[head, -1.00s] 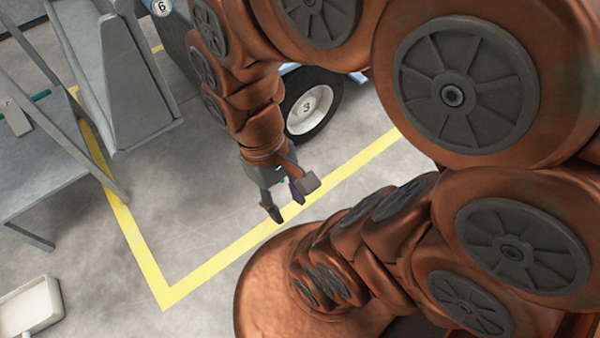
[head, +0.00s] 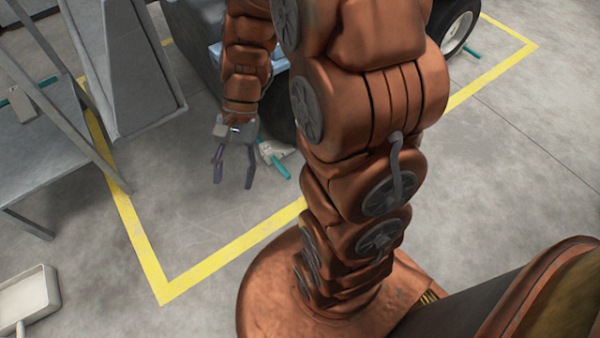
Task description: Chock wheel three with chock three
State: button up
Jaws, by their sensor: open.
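Wheel three (head: 281,122) is mostly hidden behind my arm; only part of its dark tyre shows, and its number cannot be read now. A pale chock with a teal handle (head: 279,165) lies on the floor at the near side of this tyre. Its number cannot be read, and whether it touches the tyre cannot be told. My gripper (head: 233,183) is open and empty, with its fingers pointing down, just left of that chock and apart from it.
Another chock (head: 21,105) lies on the grey shelf at left. A second wheel (head: 459,30) has a teal handle (head: 472,53) beside it. A yellow line (head: 225,255) marks the floor. A pale tray (head: 25,302) stands at lower left. The floor at right is clear.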

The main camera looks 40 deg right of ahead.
jog(key=w+d+f+m+t+y+b, duration=0.3)
jog(key=w+d+f+m+y, duration=0.15)
jog(key=w+f+m, duration=0.5)
jog(key=m+t+b, duration=0.5)
jog(key=m+t, duration=0.3)
jog(key=m, duration=0.6)
send_over(283, 170)
jog(key=s+a, duration=0.2)
jog(key=a, duration=0.3)
notch_tip(283, 170, down, 26)
jog(key=s+d+f+m+t+h+b, duration=0.1)
jog(key=d+f+m, duration=0.2)
jog(key=f, duration=0.2)
jog(key=s+d+f+m+t+h, duration=0.1)
jog(key=d+f+m, duration=0.2)
jog(key=f, duration=0.2)
jog(key=s+d+f+m+t+h+b, duration=0.1)
jog(key=d+f+m+t, duration=0.1)
jog(key=f, duration=0.3)
jog(key=shift+s+d+f+m+b, duration=0.2)
jog(key=shift+d+m, duration=0.1)
jog(key=shift+d, duration=0.1)
jog(key=shift+s+d+f+m+b, duration=0.1)
jog(key=shift+d+f+m, duration=0.05)
jog(key=shift+d+m, duration=0.15)
